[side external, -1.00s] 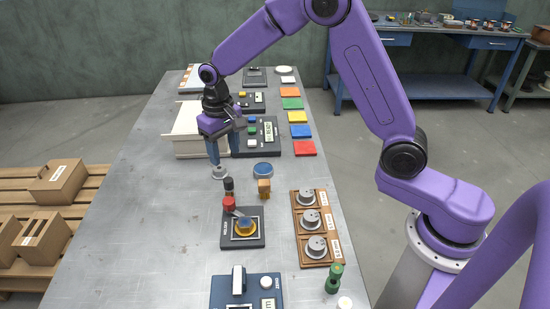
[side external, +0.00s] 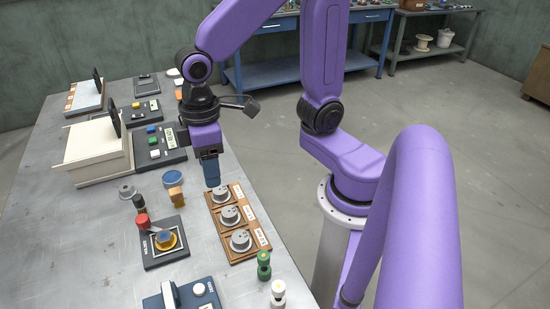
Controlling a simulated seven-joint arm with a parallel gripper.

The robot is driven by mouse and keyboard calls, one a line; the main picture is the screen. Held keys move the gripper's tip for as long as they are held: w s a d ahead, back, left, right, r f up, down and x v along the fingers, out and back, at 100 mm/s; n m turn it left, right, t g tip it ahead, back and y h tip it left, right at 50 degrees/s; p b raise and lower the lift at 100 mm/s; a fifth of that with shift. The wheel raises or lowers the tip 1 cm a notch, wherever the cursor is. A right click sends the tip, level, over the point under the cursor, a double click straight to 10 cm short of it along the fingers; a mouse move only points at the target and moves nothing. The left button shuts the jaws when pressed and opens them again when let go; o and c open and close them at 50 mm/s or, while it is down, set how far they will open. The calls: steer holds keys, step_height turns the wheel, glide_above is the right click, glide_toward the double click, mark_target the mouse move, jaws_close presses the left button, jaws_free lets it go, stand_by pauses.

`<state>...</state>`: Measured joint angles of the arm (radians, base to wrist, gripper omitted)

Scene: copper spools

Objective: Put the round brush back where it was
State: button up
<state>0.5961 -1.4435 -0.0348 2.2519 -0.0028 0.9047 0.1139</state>
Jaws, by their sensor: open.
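I cannot tell for sure which thing is the round brush; no bristles can be made out. A small grey round piece with a knob (side external: 127,191) stands on the metal table, left of a blue round dish (side external: 172,178). A wooden rack (side external: 249,221) holds three grey round knobbed pieces, the far one (side external: 219,193), the middle one (side external: 230,213) and the near one (side external: 241,238). My gripper (side external: 212,184) points down at the far end of the rack, close to the far piece. Its blue fingers are open and show nothing held; the gap between them is mostly hidden.
Green (side external: 263,265) and white (side external: 278,292) pieces stand near the right edge. A cream box (side external: 95,155) is behind left.

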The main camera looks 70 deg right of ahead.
steer(key=s+d+n, duration=0.4)
steer(key=s+d, duration=0.2)
steer(key=s, duration=0.5)
steer(key=shift+s, duration=0.2)
stand_by(0.7)
